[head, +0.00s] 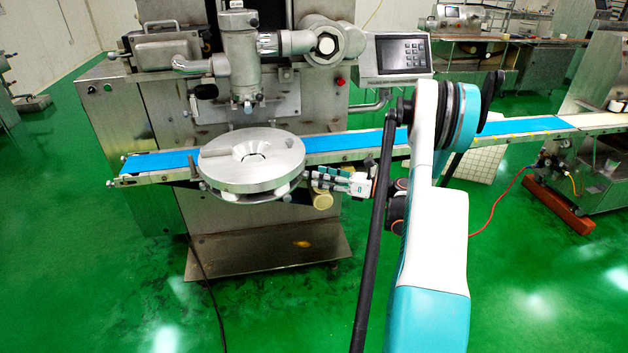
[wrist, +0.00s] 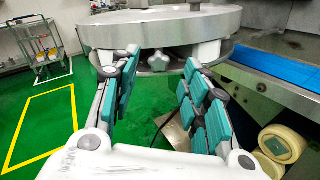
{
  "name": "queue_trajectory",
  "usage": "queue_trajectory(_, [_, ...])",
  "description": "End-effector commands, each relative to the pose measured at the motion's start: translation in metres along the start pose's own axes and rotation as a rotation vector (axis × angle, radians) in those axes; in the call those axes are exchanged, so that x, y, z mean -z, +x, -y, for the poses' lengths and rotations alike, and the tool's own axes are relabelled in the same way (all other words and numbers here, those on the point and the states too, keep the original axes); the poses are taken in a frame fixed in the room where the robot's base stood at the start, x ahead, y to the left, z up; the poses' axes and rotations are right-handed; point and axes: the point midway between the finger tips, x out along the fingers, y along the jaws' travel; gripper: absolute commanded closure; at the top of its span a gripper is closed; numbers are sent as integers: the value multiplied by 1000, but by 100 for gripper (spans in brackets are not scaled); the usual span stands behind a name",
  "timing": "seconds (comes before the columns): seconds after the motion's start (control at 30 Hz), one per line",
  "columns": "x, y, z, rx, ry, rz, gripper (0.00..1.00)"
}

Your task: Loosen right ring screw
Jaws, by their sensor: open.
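The ring screw is a grey star-shaped knob (wrist: 158,63) under the rim of the round metal disc (wrist: 165,28) in the wrist view. In the head view the disc (head: 240,180) sits at the front of the machine, and I cannot make out the knob there. My gripper (head: 316,180) is just right of the disc's lower edge. In the wrist view its two teal-padded fingers are spread apart, with the knob showing between and a little beyond the tips. Nothing is held. I cannot tell whether a finger touches the disc's underside.
A blue conveyor belt (head: 355,141) runs behind the disc to the right. The machine body (head: 130,125) stands behind it, with a control panel (head: 400,54) at its right. Cream rollers (wrist: 283,143) lie low at the right in the wrist view. Green floor is open in front.

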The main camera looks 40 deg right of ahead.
Motion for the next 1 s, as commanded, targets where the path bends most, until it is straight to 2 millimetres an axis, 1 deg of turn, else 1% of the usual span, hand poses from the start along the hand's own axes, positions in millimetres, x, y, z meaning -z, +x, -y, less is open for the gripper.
queue_trajectory(0.03, [2, 9, 0, -3, 0, -1, 58])
queue_trajectory(0.2, [1, 26, 0, -2, 0, -1, 58])
queue_trajectory(0.33, [0, 31, 0, 0, 0, 0, 58])
queue_trajectory(0.6, [0, 32, 0, 0, 0, 0, 58])
queue_trajectory(0.67, [0, 32, 0, 0, 0, 0, 71])
queue_trajectory(0.7, [0, 32, 0, 0, 0, 0, 80])
queue_trajectory(0.8, [0, 32, 0, 0, 0, 0, 100])
queue_trajectory(1.0, [0, 32, 0, 0, -3, 0, 100])
